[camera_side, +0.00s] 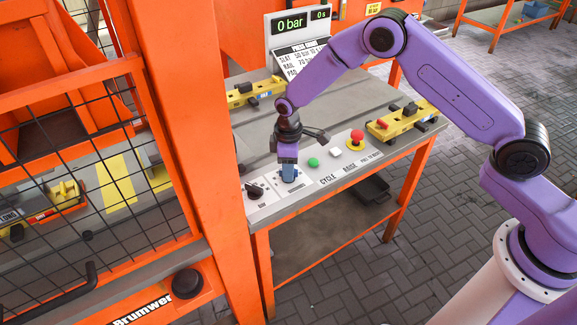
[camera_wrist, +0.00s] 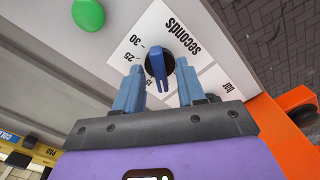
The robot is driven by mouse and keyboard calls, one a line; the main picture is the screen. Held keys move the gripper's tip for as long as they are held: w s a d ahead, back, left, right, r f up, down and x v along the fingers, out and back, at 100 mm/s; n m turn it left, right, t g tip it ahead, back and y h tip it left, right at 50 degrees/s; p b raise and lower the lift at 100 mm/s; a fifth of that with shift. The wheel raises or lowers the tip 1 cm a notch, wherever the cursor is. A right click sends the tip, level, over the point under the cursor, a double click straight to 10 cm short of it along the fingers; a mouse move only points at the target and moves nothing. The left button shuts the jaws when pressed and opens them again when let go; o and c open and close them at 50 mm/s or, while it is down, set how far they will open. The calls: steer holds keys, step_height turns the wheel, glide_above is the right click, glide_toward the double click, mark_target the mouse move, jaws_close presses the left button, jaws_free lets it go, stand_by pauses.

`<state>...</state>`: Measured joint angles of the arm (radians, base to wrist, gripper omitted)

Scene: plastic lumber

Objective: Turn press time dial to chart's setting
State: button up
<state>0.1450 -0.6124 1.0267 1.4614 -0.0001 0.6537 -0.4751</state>
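The time dial (camera_wrist: 160,62) is a dark knob with a blue raised grip, on a white plate marked "seconds". The numbers 30 and 25 are readable; others are hidden or too small. My gripper (camera_wrist: 158,86) points down at it with its blue fingers apart, one on each side of the grip in the picture. I cannot tell whether they touch it. In the side view my gripper (camera_side: 289,174) covers the dial. The chart (camera_side: 299,62) stands at the back of the bench, partly hidden by my arm. The display (camera_side: 291,25) reads 0 bar and 0 s.
A black bar dial (camera_side: 255,189) sits left of my gripper. A green button (camera_side: 313,162), a white button (camera_side: 335,152) and a red emergency button (camera_side: 357,138) lie to the right. Yellow fixtures (camera_side: 402,122) rest on the bench. An orange post (camera_side: 185,130) stands close on the left.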

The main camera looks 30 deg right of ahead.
steer(key=shift+r, duration=0.1)
step_height(320, 180, up, 17)
stand_by(0.6)
steer(key=shift+r, duration=0.1)
steer(key=s+d+r, duration=0.2)
steer(key=s, duration=0.7)
steer(key=s+d+r+n, duration=0.1)
steer(key=s+d+r, duration=0.1)
steer(key=s, duration=0.7)
steer(key=s+d+r, duration=0.2)
steer(key=s, duration=0.7)
steer(key=s+d+f, duration=0.1)
steer(key=s+d, duration=0.6)
steer(key=s, duration=0.3)
steer(key=shift+f+n, duration=0.3)
steer(key=shift+n, duration=0.1)
steer(key=shift+w, duration=0.1)
